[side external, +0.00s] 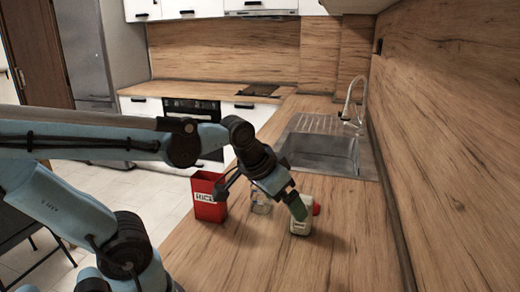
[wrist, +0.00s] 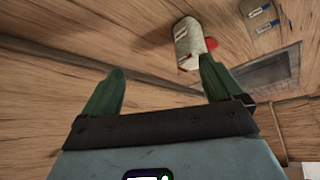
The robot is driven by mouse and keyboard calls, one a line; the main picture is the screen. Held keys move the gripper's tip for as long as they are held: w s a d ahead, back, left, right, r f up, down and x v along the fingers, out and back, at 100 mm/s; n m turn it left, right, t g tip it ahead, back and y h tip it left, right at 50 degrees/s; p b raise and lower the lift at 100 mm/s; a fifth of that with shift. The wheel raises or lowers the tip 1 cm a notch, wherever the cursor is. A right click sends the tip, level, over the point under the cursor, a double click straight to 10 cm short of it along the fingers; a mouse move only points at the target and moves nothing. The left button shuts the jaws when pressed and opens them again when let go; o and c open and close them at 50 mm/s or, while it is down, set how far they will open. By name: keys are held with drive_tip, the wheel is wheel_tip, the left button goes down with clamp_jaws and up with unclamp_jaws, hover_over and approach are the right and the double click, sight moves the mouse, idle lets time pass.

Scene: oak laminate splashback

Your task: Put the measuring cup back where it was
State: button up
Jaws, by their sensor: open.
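No measuring cup can be made out for certain. A small clear container (side external: 262,203) stands on the wooden counter, partly behind my wrist in the side view; I cannot tell if it is the cup. A pale labelled container (side external: 300,226) with a red part (side external: 316,209) at its side stands to its right. My gripper (side external: 296,206) is in front of the pale container's upper part in the side view. In the wrist view my gripper (wrist: 160,85) is open with nothing between its green fingers; the pale container (wrist: 188,42) is beyond the right finger.
A red box marked RICE (side external: 208,197) stands near the counter's left edge. A steel sink (side external: 322,154) with a tap (side external: 352,100) lies behind. The wooden wall (side external: 450,130) bounds the right side. The front of the counter (side external: 290,270) is clear.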

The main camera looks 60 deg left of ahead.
drive_tip(key=shift+s+d+f+m+t, duration=0.3)
drive_tip(key=shift+s+d+f, duration=0.1)
drive_tip(key=shift+d, duration=0.2)
drive_tip(key=shift+s+d+f+m+t, duration=0.25)
drive_tip(key=shift+s+d+m, duration=0.1)
drive_tip(key=shift+d, duration=0.2)
